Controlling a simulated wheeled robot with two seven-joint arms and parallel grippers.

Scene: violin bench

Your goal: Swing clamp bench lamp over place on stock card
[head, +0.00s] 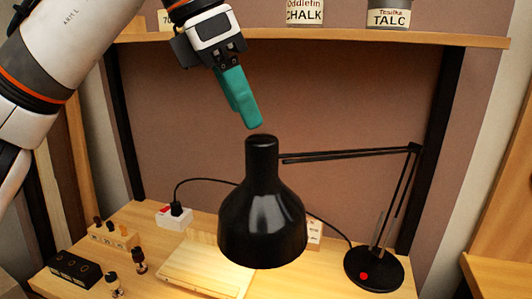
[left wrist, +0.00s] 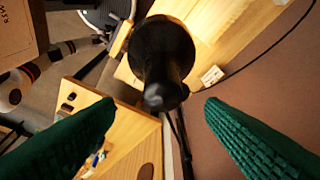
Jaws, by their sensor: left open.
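The black bench lamp has a bell-shaped shade (head: 262,215) with a narrow neck on top. A thin jointed arm (head: 350,155) links it to a round base (head: 375,268) with a red button at the right. My left gripper (head: 250,122) has teal fingers pointing down, just above the neck and apart from it. In the left wrist view its fingers are spread, with the shade (left wrist: 162,50) seen between and beyond them. A small white card (head: 314,230), perhaps the stock card, stands behind the shade, partly hidden. My right gripper is not in view.
A pale board (head: 205,268) lies on the bench under the shade. A white socket block (head: 174,216) with a cable is behind it. A black holed block (head: 75,268) and small pegs stand at the left. A shelf (head: 430,38) with tins crosses the back wall.

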